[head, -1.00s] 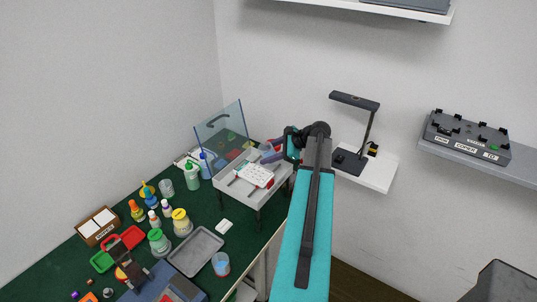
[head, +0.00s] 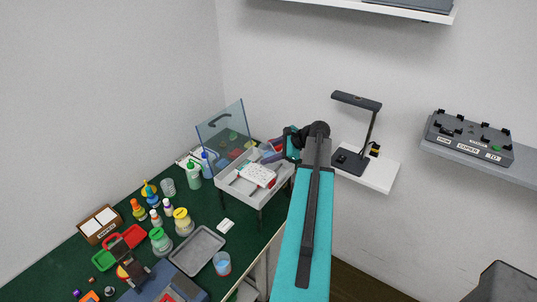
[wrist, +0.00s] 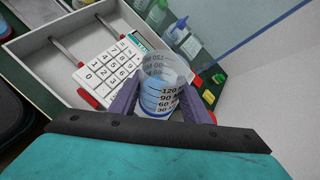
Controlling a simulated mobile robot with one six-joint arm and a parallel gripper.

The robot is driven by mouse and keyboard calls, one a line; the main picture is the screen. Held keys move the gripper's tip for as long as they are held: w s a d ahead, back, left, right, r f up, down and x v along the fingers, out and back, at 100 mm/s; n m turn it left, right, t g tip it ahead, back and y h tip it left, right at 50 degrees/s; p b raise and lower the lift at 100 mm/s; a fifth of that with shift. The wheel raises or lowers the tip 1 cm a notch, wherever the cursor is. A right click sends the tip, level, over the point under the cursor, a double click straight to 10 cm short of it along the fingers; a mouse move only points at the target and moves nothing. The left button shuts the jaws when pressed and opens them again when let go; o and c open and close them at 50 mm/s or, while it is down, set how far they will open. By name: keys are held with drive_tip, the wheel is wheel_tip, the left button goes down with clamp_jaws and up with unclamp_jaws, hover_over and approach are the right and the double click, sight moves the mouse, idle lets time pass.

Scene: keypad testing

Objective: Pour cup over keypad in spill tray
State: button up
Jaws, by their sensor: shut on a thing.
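In the head view the keypad (head: 258,175) sits in the white spill tray (head: 236,193), which stands on legs at the table's far end. My gripper (wrist: 160,97) is shut on the clear graduated cup (wrist: 160,85), with its purple fingers on either side. The cup holds blue liquid and is beside the keypad, over the tray's side in the picture. In the head view my gripper (head: 272,150) is partly hidden by my arm.
A clear upright panel (head: 222,125) stands behind the tray. Several bottles (head: 156,220) and a grey tray (head: 197,250) fill the green table. Another cup (head: 222,263) with blue liquid stands near the front edge. A lamp (head: 357,130) stands right of my arm.

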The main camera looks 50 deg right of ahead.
drive_tip(key=shift+a+r+n+h, duration=0.3)
drive_tip(key=shift+a+r+h, duration=0.05)
drive_tip(key=shift+a+h, duration=0.35)
idle(1.3)
drive_tip(key=shift+w+r+n+g+h, duration=0.1)
drive_tip(key=shift+r+n+g+h, duration=0.3)
drive_tip(key=shift+h, duration=0.3)
idle(1.1)
drive_tip(key=shift+f+n+h+b, duration=0.7)
drive_tip(key=shift+f+h+b, duration=0.1)
drive_tip(key=shift+h+b, duration=0.55)
idle(2.9)
